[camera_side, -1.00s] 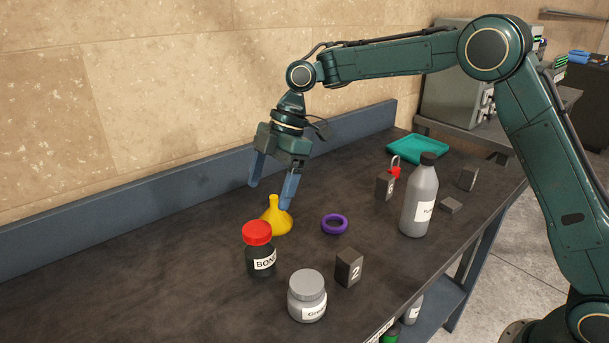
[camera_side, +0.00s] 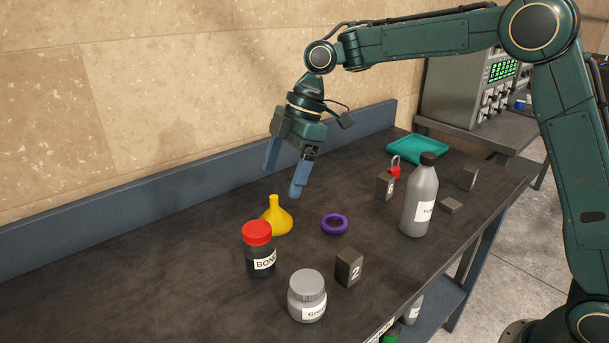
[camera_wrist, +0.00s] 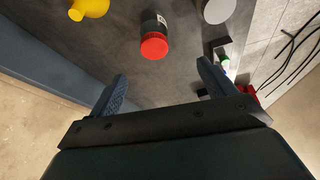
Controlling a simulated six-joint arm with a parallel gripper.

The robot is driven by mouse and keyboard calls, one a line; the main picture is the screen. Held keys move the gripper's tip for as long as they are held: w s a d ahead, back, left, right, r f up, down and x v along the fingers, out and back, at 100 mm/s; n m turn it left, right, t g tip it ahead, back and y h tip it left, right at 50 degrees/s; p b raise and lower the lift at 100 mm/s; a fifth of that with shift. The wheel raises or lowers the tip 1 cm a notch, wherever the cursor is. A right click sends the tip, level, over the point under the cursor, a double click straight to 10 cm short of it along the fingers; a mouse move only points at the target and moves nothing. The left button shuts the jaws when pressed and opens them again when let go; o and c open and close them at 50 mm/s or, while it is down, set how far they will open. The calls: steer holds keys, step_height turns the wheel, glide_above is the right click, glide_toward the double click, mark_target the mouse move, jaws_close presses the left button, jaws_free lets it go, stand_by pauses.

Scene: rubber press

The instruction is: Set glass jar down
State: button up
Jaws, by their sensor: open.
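A dark jar (camera_side: 260,258) with a red lid and a "BOND" label stands upright on the bench in the side view. It also shows in the wrist view (camera_wrist: 153,22), beyond and between my fingertips. A grey jar (camera_side: 307,300) with a grey lid stands upright in front of it; its lid shows at the top of the wrist view (camera_wrist: 217,10). I cannot tell for certain which one is the glass jar. My gripper (camera_side: 284,180) is open and empty, raised above the bench behind both jars, touching neither.
A yellow funnel (camera_side: 276,219) stands beside the red-lidded jar, below my gripper. A purple ring (camera_side: 334,224), a dark block marked 2 (camera_side: 349,267), a tall grey bottle (camera_side: 418,205), a red padlock (camera_side: 394,172) and a teal tray (camera_side: 417,147) are to the right. The bench's left side is clear.

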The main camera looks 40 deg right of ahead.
steer(key=s+d+r+m+t+h, duration=0.1)
steer(key=s+d+r+m, duration=0.3)
steer(key=s, duration=0.3)
steer(key=s+d+r+m+t+h, duration=0.1)
steer(key=s+d+r+m+t, duration=0.2)
steer(key=s, duration=0.4)
steer(key=s+d+f+m+h, duration=0.1)
steer(key=s+d+m, duration=0.3)
steer(key=s, duration=0.4)
steer(key=s+d+f+m+h, duration=0.1)
steer(key=s+d+f+m, duration=0.2)
steer(key=s, duration=0.6)
steer(key=shift+d+m+t, duration=0.4)
steer(key=shift+d+m, duration=0.35)
steer(key=shift+m, duration=0.35)
